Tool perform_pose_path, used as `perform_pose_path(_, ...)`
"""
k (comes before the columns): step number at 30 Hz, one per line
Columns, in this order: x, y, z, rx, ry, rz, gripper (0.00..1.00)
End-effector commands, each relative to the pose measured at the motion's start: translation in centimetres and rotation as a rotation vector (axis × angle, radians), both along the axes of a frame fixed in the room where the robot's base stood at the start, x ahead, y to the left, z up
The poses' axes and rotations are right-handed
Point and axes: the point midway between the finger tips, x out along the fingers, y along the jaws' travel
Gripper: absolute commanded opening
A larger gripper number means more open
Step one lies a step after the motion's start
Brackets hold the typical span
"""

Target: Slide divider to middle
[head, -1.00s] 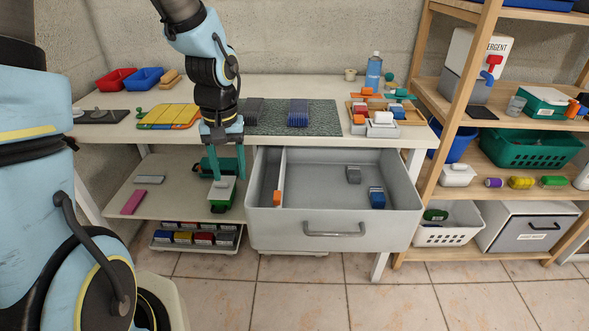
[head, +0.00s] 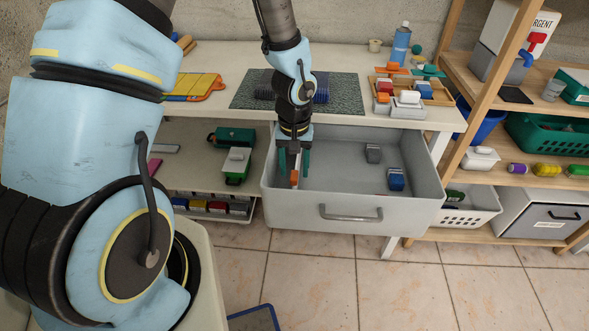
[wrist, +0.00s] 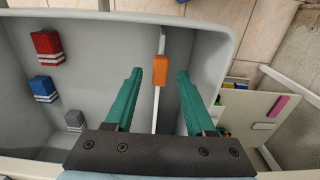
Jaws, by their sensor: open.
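A thin white divider (wrist: 157,112) with an orange tab (wrist: 160,70) stands in the open grey drawer (head: 300,213), near the drawer's left wall in the head view. The orange tab (head: 294,178) shows below my gripper (head: 293,174) there, while my gripper hides most of the divider. In the wrist view my gripper (wrist: 160,74) is open, with one green finger on each side of the divider and tab. Gaps show on both sides, so the fingers do not grip it.
Inside the drawer are a grey block (head: 373,153), a blue block (head: 396,179) and a red block (wrist: 46,47), all on the wider side of the divider. The drawer's middle floor is clear. The tabletop (head: 345,62) lies above and behind, with a tray (head: 440,98) of blocks.

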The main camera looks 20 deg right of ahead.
Motion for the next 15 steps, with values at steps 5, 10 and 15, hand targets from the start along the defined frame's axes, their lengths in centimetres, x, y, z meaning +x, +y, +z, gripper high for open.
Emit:
perform_pose_path(5,-0.02,0.01,-1.20,0.001,0.000,-0.001,0.55)
perform_pose_path(10,0.00,0.00,-1.37,0.000,-0.001,-0.001,0.55)
perform_pose_path(15,0.00,0.01,-1.35,0.000,-0.001,-0.001,0.49)
